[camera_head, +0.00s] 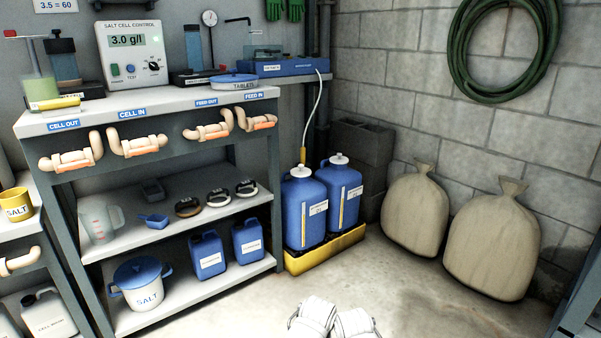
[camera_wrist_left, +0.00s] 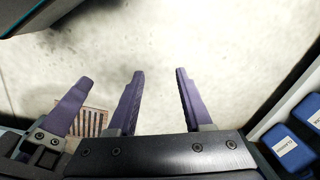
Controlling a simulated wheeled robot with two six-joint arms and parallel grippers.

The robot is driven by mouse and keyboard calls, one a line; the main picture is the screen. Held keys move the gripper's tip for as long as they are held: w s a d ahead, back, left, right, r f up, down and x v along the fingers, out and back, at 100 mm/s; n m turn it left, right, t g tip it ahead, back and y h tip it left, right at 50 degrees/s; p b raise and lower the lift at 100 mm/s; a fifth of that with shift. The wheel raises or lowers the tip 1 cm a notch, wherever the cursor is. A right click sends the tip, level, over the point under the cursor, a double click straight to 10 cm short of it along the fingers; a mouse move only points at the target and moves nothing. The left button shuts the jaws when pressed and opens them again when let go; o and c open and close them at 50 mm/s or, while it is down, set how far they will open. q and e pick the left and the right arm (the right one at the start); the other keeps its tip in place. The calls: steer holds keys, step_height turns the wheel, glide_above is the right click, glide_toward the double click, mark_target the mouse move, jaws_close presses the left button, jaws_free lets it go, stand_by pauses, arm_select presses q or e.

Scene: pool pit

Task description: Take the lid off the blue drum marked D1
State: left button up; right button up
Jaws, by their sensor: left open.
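Two blue drums stand upright side by side in a yellow tray (camera_head: 327,250) on the floor, in the head view. The left drum (camera_head: 304,225) and the right drum (camera_head: 343,185) each have a white lid on top, the left lid (camera_head: 300,171) and the right lid (camera_head: 339,159). Their white labels are too small to read surely, so I cannot tell which is D1. My left gripper (camera_wrist_left: 157,72) is open and empty above bare floor in the left wrist view, away from the drums. A third purple finger (camera_wrist_left: 70,105) at its left may belong to my right gripper.
A workbench (camera_head: 180,98) with pipes and shelves of jugs stands left of the drums. A thin pale tube (camera_head: 316,110) hangs down to the drums. Two sacks (camera_head: 415,212) lean right of them. A drain grate (camera_wrist_left: 92,122) lies in the floor.

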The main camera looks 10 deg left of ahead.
arm_select(q)
steer(key=w+d+r+p, duration=0.1)
steer(key=w+r+p, duration=0.3)
steer(key=r+p, duration=0.4)
steer(key=w+d+r+t+h+p, duration=0.1)
steer(key=w+r+p, duration=0.3)
steer(key=r+p, duration=0.4)
steer(key=w+d+r+m+p, duration=0.1)
steer(key=w+r+p, duration=0.3)
steer(key=r+p, duration=0.4)
step_height(320, 180, up, 4)
steer(key=shift+w+d+f+h+p, duration=0.1)
steer(key=shift+w+d+h+p, duration=0.2)
steer(key=shift+d, duration=0.6)
